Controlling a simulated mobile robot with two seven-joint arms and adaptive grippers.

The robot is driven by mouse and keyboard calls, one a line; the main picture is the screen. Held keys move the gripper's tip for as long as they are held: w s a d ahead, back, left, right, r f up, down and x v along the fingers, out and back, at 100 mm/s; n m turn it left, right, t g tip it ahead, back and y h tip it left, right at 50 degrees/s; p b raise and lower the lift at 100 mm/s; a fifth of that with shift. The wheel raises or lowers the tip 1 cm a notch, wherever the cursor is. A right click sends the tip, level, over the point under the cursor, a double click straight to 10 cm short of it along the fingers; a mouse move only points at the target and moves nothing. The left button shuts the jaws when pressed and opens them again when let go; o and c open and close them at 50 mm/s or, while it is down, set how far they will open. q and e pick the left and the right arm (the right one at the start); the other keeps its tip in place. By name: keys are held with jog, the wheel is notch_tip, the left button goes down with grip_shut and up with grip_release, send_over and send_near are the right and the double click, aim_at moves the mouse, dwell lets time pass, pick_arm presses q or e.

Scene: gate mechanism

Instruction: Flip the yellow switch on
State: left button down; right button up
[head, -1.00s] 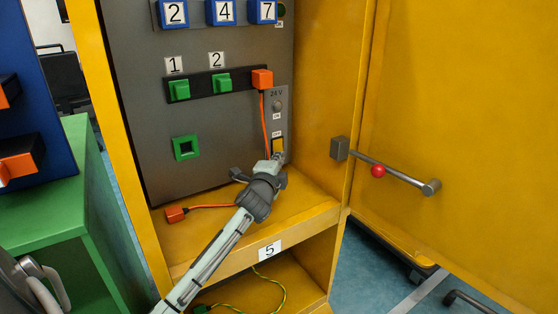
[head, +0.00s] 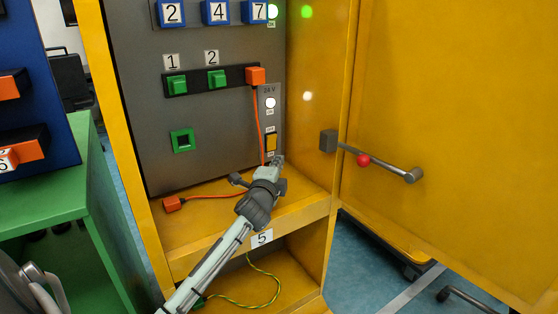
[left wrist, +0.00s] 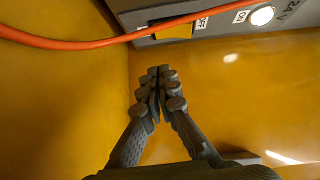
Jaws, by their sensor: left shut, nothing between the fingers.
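The yellow switch (head: 271,143) sits low on a grey 24 V plate (head: 264,92) on the cabinet's panel, between ON and OFF labels. A white lamp (head: 270,103) above it on the plate is lit. In the left wrist view the yellow switch (left wrist: 172,32) is at the top, with the lit lamp (left wrist: 262,15) to its right. My left gripper (head: 277,161) is shut and empty, just below the switch and apart from it. It also shows in the left wrist view (left wrist: 157,80), with its fingertips together. My right gripper is not in view.
An orange cable (head: 258,125) runs down beside the switch from an orange plug (head: 255,75). Another orange connector (head: 173,204) lies on the cabinet floor. The open yellow door (head: 450,130) with its handle (head: 388,168) is on the right.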

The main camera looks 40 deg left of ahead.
pick_arm(q)
jog(key=v, duration=0.3)
jog(key=f+v, duration=0.1)
jog(key=v, duration=0.3)
jog(key=shift+a+f, duration=0.2)
jog(key=shift+s+d, duration=0.25)
jog(key=shift+s, duration=0.4)
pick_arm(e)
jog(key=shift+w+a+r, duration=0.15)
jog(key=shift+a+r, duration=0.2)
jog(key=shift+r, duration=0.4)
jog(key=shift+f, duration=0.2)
